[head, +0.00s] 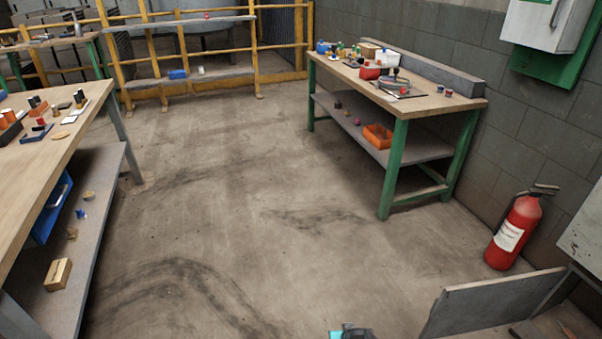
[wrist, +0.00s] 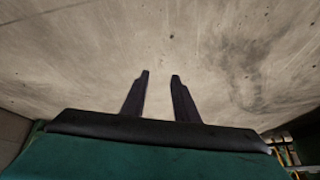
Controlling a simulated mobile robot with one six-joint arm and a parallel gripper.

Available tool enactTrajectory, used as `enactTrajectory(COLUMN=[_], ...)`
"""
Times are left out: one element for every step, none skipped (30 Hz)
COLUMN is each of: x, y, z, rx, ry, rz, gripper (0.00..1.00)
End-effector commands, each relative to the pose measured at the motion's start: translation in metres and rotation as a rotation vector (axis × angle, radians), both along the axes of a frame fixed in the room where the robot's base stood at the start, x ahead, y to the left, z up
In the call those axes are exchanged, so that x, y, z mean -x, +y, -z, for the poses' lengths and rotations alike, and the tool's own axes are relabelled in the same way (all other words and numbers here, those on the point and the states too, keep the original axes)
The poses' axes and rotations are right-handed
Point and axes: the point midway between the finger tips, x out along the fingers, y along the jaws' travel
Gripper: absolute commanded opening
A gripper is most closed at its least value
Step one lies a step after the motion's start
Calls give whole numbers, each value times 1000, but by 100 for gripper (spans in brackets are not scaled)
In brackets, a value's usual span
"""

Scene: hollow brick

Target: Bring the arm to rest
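My gripper (wrist: 160,77) shows in the wrist view with its two dark fingers apart and nothing between them. Beyond the fingertips is bare concrete floor (wrist: 215,45). In the head view only a small teal and dark piece of my arm shows at the bottom edge, and the fingers cannot be made out there.
A green-legged workbench (head: 393,169) with small items stands at the back right. A wooden-topped bench (head: 35,185) is at the left. A red fire extinguisher (head: 514,232) stands by the right wall. A grey panel (head: 488,301) is at the lower right. The middle floor (head: 240,200) is clear.

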Motion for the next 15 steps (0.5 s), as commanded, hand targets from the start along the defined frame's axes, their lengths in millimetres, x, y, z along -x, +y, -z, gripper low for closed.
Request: enactTrajectory(x=[18,27,40,50,59,72,82,91,104,114,123,136,145,154,166], y=[2,3,4,4,4,4,3,2,1,0,-2,-4,-6,-8,-10], z=[1,3,5,6,7,8,8,9,9,8,8,7,6,5,3], rx=[-1,1,2,4,7,10,14,18,23,29,35,43,49,56,65], ry=[52,84,129,161,194,236,269,302,346,379,412,456,489,521,563], rz=[-17,-27,-39,-46,-55,-62,-69,-74,-79,-84,-87,-89,-91,-90,-90], gripper=[27,27,27,27,27,27,27,27,27,27,27,27,27,27,27])
